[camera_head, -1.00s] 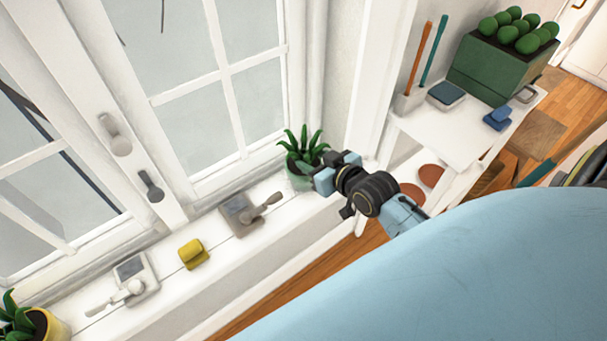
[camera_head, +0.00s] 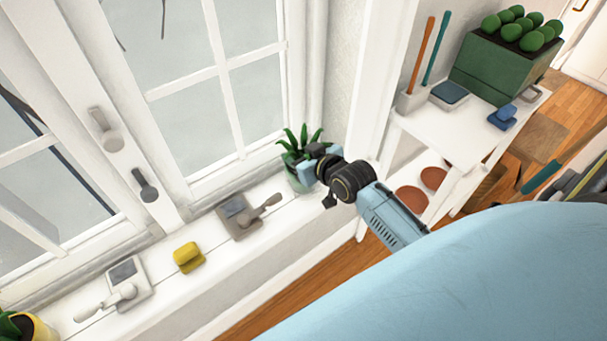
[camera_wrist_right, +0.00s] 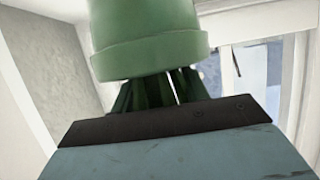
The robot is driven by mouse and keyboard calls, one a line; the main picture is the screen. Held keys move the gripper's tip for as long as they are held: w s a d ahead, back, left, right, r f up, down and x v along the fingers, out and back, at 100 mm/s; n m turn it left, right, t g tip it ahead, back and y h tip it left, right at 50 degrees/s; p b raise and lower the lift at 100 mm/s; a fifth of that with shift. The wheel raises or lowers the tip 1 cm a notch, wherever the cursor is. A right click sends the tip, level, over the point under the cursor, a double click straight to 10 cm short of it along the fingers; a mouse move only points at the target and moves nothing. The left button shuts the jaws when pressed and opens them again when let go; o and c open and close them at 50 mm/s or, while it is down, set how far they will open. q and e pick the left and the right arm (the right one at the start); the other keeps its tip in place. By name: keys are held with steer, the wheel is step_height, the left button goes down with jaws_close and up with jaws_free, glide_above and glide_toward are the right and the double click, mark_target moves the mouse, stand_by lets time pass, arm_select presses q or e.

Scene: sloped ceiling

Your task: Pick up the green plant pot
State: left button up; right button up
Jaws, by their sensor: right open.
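The green plant pot (camera_head: 294,183) stands upright on the white windowsill near the right end of the window, with a spiky green plant in it. My right gripper (camera_head: 312,165) is open at the pot's right side and hides part of it. Whether the fingers touch the pot cannot be told. In the right wrist view the green pot (camera_wrist_right: 150,40) appears upside down and close, its leaves partly hidden behind my gripper's dark and blue body. My left gripper is not in view.
On the sill are a grey-brown handled device (camera_head: 243,214), a yellow block (camera_head: 188,257), a white handled device (camera_head: 124,285) and a yellow pot (camera_head: 36,328). A white shelf (camera_head: 455,128) at right holds a dark green planter (camera_head: 487,72).

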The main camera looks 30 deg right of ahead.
jaws_close()
stand_by(1.3)
steer(key=shift+r, duration=0.15)
